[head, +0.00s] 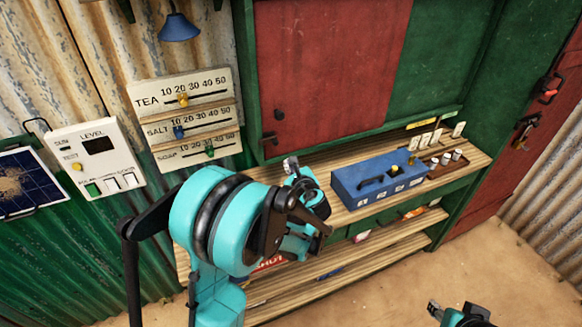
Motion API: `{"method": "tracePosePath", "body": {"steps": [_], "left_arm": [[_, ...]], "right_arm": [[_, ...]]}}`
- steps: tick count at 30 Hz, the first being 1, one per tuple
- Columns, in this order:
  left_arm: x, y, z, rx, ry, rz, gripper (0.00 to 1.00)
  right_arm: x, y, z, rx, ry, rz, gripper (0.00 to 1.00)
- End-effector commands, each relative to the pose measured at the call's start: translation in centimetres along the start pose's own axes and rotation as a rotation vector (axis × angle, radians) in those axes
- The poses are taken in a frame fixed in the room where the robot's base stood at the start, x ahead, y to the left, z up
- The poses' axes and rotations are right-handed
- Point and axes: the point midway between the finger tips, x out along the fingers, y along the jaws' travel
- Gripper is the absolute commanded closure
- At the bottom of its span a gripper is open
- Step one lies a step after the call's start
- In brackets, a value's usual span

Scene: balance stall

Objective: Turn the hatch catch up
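The hatch is a red sliding-type panel (330,70) in a green frame above the counter, beside a green panel. A small dark catch (270,138) sits at the hatch's lower left corner, its short lever lying roughly sideways. A dark round knob (279,115) is just above it. My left gripper (291,164) is over the counter, a little below and right of the catch and apart from it. Its fingers are small and partly hidden, so its opening is unclear. My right gripper (436,308) shows only in part at the bottom edge, far from the hatch.
A blue box (378,182) with a black handle stands on the wooden counter (343,213), near a tray of small cups (445,159). A slider board (186,118) and a level panel (98,157) hang at left. A blue lamp (178,27) hangs above.

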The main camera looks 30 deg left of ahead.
Motion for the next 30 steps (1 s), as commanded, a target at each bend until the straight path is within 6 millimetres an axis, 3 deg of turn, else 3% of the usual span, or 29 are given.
{"method": "tracePosePath", "body": {"steps": [8, 12, 16, 30], "left_arm": [[6.1, 0.1, -0.1, -0.001, -0.002, 0.002, 1.00], [5.1, 0.1, 2.2, 0.000, -0.001, 0.001, 1.00], [4.7, 0.0, 3.3, 0.000, 0.000, 0.000, 1.00], [4.5, 0.0, 3.8, -0.001, 0.000, -0.001, 1.00]], "right_arm": [[1.0, 0.0, 0.7, 0.000, 0.000, 0.000, 0.60], [0.8, 0.0, 0.5, 0.000, 0.000, 0.000, 0.60], [0.8, 0.0, 0.5, 0.000, 0.000, 0.000, 0.60], [0.8, 0.0, 0.5, 0.000, 0.000, 0.000, 0.60]]}}
